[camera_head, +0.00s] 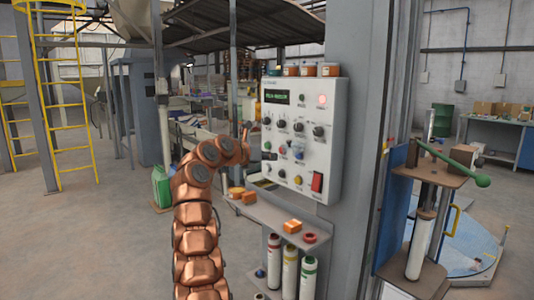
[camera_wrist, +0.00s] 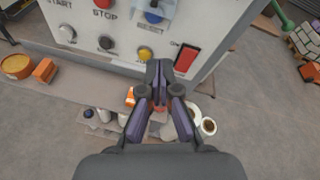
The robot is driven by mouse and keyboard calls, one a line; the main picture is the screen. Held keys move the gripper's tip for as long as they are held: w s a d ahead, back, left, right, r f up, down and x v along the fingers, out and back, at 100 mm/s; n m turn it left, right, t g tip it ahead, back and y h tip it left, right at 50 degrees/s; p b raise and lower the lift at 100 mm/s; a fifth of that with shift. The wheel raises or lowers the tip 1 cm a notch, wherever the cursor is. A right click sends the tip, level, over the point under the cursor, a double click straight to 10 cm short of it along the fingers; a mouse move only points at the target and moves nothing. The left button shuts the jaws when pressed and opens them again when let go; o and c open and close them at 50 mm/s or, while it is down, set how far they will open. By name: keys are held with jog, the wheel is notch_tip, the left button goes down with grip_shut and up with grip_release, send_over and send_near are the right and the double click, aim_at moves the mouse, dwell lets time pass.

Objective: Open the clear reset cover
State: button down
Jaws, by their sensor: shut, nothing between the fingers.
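The clear reset cover (camera_wrist: 153,8) is a see-through box at the top edge of the wrist view, over the blue button (camera_wrist: 153,17). It looks closed, but its upper part is cut off. In the head view the blue button (camera_head: 299,155) is small on the white control panel (camera_head: 286,98), and the cover is hard to make out. My gripper (camera_wrist: 160,66) is shut and empty. In the wrist view its tips appear below the blue button, between the yellow button (camera_wrist: 145,53) and the red rocker switch (camera_wrist: 187,58). They appear apart from the cover.
A shelf (camera_head: 270,222) juts out below the panel, with orange blocks (camera_head: 292,226) on it and several tubes (camera_head: 290,272) below. Jars (camera_head: 308,70) stand on top of the panel. A grey column (camera_head: 362,130) stands right of it. Open floor (camera_head: 90,240) lies left.

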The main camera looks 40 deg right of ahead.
aim_at(290, 148)
jog(key=shift+w+d+r+p, duration=0.25)
jog(key=shift+d+p, duration=0.65)
jog(key=shift+d, duration=0.4)
jog(key=shift+w+d+r+p, duration=0.3)
jog(key=shift+d+p, duration=0.6)
jog(key=shift+d, duration=0.4)
jog(key=shift+w+d+r+p, duration=0.25)
jog(key=shift+d+p, duration=0.65)
jog(key=shift+d, duration=0.4)
jog(key=shift+w, duration=0.1)
